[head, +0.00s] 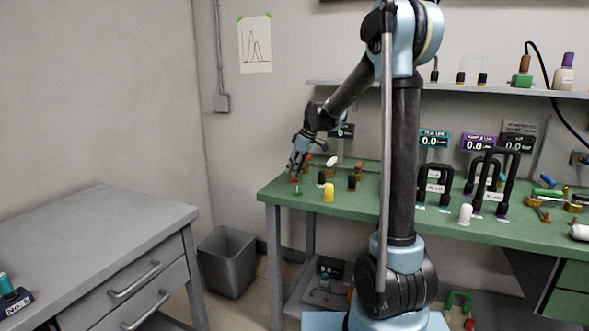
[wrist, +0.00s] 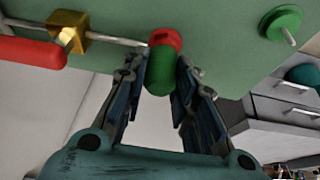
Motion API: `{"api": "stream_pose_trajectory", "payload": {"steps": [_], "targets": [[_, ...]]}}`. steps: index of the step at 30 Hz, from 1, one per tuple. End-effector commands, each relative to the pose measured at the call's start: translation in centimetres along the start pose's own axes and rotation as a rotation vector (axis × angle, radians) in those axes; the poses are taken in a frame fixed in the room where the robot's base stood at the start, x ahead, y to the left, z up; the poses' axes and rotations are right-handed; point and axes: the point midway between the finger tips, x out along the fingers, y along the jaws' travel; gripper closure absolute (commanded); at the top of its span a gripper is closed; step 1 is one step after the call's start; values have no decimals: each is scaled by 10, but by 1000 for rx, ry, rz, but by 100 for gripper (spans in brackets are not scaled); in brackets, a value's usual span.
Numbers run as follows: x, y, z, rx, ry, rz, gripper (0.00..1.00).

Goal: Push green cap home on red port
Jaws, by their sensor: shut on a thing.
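My gripper (wrist: 160,88) is shut on the green cap (wrist: 159,82), which sits between its two fingers in the wrist view. The red port (wrist: 166,38) shows as a red ring directly beyond the cap. Cap and port line up and appear to touch; I cannot tell how deep the cap sits. In the head view my gripper (head: 297,170) is low over the left end of the green bench, and the cap is too small to make out there.
A brass block (wrist: 69,31) on a thin rod and a red handle (wrist: 30,51) lie left of the port in the wrist view. A green disc with a peg (wrist: 281,22) is at right. In the head view a yellow piece (head: 328,193) stands on the bench (head: 350,208) nearby.

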Motion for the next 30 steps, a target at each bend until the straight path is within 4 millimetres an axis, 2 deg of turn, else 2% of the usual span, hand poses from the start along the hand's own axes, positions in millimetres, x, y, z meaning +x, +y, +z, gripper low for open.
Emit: {"api": "stream_pose_trajectory", "payload": {"steps": [14,15,17,18,30], "targets": [[9,0,4,0,0,0,94],[9,0,4,0,0,0,67],[9,0,4,0,0,0,54],[9,0,4,0,0,0,51],[4,0,4,0,0,0,51]]}}
